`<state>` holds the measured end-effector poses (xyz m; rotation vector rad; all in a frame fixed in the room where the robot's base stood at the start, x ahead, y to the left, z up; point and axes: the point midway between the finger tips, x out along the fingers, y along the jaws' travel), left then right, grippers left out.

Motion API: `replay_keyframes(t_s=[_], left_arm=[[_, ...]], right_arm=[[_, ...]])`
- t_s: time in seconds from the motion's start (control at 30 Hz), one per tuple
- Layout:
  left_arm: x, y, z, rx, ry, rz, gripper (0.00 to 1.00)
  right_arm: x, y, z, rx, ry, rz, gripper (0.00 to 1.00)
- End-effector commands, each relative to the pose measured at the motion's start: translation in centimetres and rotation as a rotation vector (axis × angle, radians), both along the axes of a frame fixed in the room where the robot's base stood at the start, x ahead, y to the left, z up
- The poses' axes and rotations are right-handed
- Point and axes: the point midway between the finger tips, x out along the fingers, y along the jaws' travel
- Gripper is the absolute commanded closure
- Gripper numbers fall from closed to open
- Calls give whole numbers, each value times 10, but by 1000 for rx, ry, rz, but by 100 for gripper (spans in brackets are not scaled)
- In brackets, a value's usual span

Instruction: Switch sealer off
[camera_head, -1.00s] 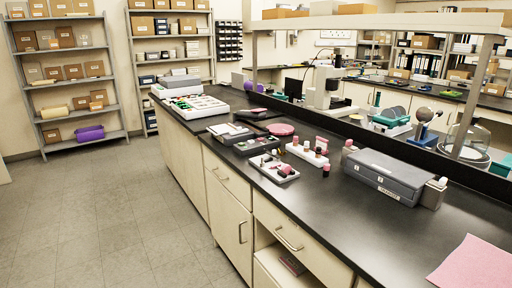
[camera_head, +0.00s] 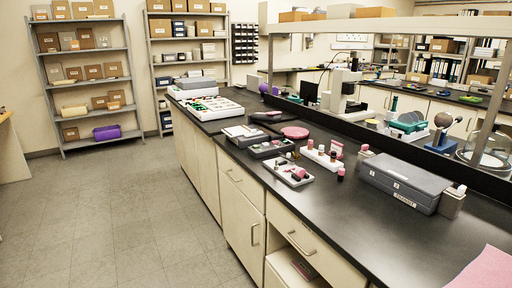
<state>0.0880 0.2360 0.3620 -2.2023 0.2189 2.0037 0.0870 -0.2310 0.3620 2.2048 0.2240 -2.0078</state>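I cannot pick out for certain which device is the sealer, and no switch is readable at this size. A long grey box (camera_head: 404,184) with small labels on its front lies on the black bench top (camera_head: 340,235) at the right. A white instrument (camera_head: 343,91) with an upright column stands farther back, behind the bench's dark raised rim. Neither of my grippers is in view.
White trays (camera_head: 209,106), a small tray with pink-capped bottles (camera_head: 289,173), a white rack (camera_head: 322,157) and a pink disc (camera_head: 295,132) crowd the bench. A pink sheet (camera_head: 487,270) lies at the near right. Shelves (camera_head: 84,84) stand at the back left. The floor (camera_head: 110,215) at left is clear.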

Motion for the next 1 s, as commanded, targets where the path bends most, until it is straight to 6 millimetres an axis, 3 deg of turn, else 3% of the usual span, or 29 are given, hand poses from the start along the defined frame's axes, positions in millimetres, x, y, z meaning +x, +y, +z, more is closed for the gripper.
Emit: replay_keyframes(t_s=[0.03, 0.2, 0.23, 1.0], left_arm=[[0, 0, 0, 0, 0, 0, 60], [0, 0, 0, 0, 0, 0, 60], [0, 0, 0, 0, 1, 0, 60], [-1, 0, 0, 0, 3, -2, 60]], right_arm=[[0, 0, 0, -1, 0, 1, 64], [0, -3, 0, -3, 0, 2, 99], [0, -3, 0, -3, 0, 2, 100], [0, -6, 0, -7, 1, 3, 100]])
